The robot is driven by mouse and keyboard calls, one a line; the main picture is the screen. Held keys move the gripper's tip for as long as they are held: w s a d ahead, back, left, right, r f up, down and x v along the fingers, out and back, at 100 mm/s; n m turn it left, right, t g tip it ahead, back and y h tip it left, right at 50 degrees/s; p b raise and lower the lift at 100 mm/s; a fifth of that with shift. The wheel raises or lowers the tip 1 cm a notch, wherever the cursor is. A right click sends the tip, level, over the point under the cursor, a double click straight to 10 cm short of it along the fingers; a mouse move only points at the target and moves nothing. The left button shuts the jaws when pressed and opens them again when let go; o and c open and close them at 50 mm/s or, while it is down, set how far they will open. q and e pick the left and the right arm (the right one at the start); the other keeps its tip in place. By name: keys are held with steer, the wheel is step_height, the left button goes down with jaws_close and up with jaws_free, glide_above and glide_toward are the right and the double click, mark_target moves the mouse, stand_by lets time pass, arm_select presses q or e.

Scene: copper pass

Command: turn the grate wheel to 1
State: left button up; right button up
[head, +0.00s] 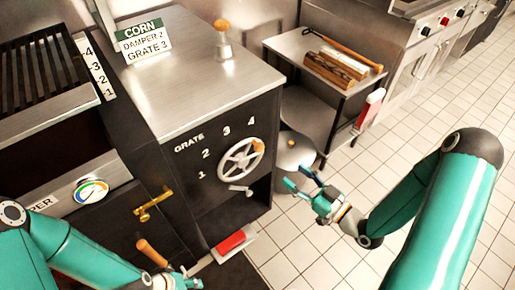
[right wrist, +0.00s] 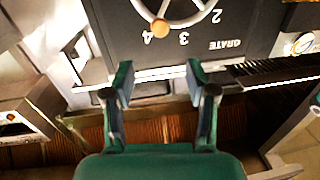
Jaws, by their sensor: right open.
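The grate wheel (head: 240,160) is a pale spoked wheel on the dark front panel, with an orange-brown knob (head: 258,145) at its upper right, near the 4. Numbers 1 to 4 run around it, with 1 at the left. In the right wrist view the panel looks upside down and the wheel (right wrist: 185,22) is cut off by the top edge; the knob (right wrist: 160,28) is beside the 4. My right gripper (head: 298,178) is open and empty, to the right of the wheel and apart from it. My left gripper (head: 185,281) is partly cut off at the bottom edge.
A sign (head: 144,40) reads CORN, DAMPER 2, GRATE 3. A brass latch (head: 154,204) and a wooden handle (head: 151,253) are left of the wheel. A red-and-white box (head: 232,243) lies below. Tiled floor at right is open.

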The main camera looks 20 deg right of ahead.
mark_target(261, 149)
steer(key=b+x, duration=1.2)
steer(key=x, duration=0.2)
steer(key=shift+w+a, duration=0.1)
steer(key=shift+w, duration=0.15)
steer(key=shift+c, duration=0.3)
jaws_close()
